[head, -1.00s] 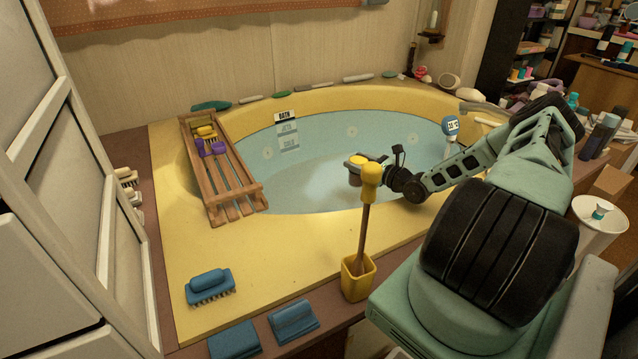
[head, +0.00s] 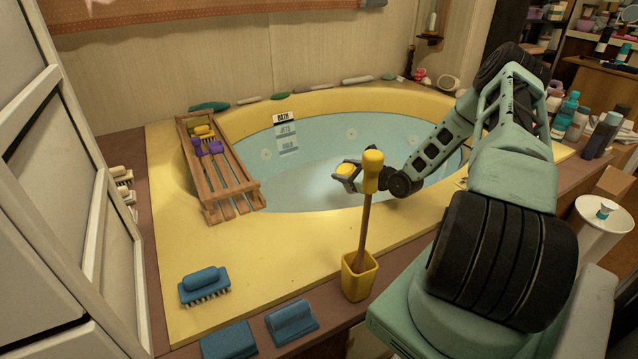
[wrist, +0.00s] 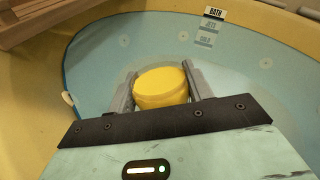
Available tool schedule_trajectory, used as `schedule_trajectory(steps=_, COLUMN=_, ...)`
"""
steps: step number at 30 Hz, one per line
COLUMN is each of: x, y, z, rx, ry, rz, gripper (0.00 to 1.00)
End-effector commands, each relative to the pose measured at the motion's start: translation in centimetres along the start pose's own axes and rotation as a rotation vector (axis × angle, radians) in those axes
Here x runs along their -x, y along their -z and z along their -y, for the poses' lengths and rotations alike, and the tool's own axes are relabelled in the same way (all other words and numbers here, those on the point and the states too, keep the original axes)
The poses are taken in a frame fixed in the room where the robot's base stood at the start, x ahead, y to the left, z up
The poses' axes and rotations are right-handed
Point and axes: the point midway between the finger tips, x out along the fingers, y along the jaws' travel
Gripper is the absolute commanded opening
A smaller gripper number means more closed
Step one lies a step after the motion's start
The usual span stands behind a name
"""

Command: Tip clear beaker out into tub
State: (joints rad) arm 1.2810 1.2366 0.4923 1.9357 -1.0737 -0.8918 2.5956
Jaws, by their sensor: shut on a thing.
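My gripper (head: 347,174) is over the tub's water, just behind the yellow-knobbed brush, and is shut on the clear beaker. The beaker's yellow contents (wrist: 162,87) show between the two grey fingers in the wrist view, with a faint see-through rim around them. In the head view the beaker (head: 345,170) shows as a small yellow round; its lower part is hidden by the gripper and I cannot tell its exact tilt. The tub (head: 240,234) is a yellow-rimmed corner bath with pale blue water (head: 310,175) below the gripper.
The long brush (head: 372,172) stands in a yellow holder (head: 358,277) on the front ledge, close to my gripper. A wooden rack (head: 222,180) with brushes spans the tub's left side. A blue brush (head: 204,286) sits on the front-left rim. Bottles (head: 577,122) stand at the right.

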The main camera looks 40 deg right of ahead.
Motion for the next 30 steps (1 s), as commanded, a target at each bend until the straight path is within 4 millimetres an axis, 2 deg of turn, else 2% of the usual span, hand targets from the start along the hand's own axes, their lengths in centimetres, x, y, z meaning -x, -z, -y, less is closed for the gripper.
schedule_trajectory(steps=12, x=-1.2, y=-1.4, z=-1.6, rx=0.17, ry=-0.002, rz=-0.125, gripper=0.23)
schedule_trajectory(steps=30, x=-1.3, y=-1.9, z=-1.8, rx=0.235, ry=0.002, rz=-0.179, gripper=0.23)
